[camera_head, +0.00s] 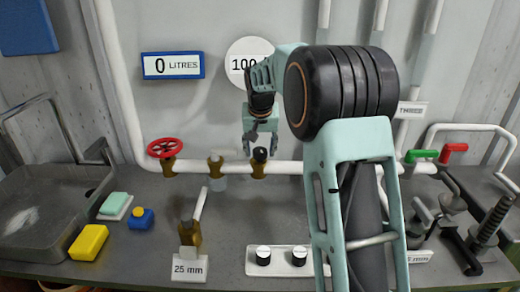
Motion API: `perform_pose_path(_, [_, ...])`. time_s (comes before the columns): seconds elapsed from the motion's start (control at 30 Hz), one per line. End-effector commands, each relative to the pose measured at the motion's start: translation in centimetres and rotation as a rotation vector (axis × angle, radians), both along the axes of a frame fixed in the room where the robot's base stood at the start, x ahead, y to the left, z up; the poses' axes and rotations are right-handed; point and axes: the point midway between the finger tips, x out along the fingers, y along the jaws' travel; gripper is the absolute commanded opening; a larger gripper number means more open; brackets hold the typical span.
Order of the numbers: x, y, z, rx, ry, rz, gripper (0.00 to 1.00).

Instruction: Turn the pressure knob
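My gripper (261,142) points down in front of the wall, with its fingers apart over a black knob (260,155) on a brass fitting of the white pipe. The fingertips are close to the knob; I cannot tell whether they touch it. Two more black knobs with white tops, a left one (263,256) and a right one (299,256), stand on a white plate at the bench front. No readable label shows which knob is the pressure knob. My arm hides part of the plate and the round white "100" sign (243,58).
A red wheel valve (165,148) and another brass fitting (215,165) are left on the pipe. A lever valve (191,232) stands at the front by a "25 mm" label. Yellow and green sponges and a sink are left; clamps and red and green handles are right.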

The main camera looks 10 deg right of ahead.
Motion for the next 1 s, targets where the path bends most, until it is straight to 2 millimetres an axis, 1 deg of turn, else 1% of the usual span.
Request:
perform_pose_path(0.27, [0.0,0.0,0.0,0.0,0.0,0.001,0.51])
perform_pose_path(0.37, [-0.1,0.0,0.4,-0.001,-0.001,0.001,0.51])
perform_pose_path(0.47, [-0.5,0.1,1.5,0.0,-0.003,0.001,0.51])
perform_pose_path(0.53, [-1.0,0.2,2.7,0.0,-0.004,0.001,0.51])
perform_pose_path(0.8, [-3.1,0.5,8.0,0.0,-0.004,0.001,0.51])
perform_pose_path(0.9, [-3.8,0.6,9.5,0.0,-0.003,0.001,0.51])
perform_pose_path(1.0, [-4.2,0.7,10.4,-0.001,-0.001,0.001,0.51])
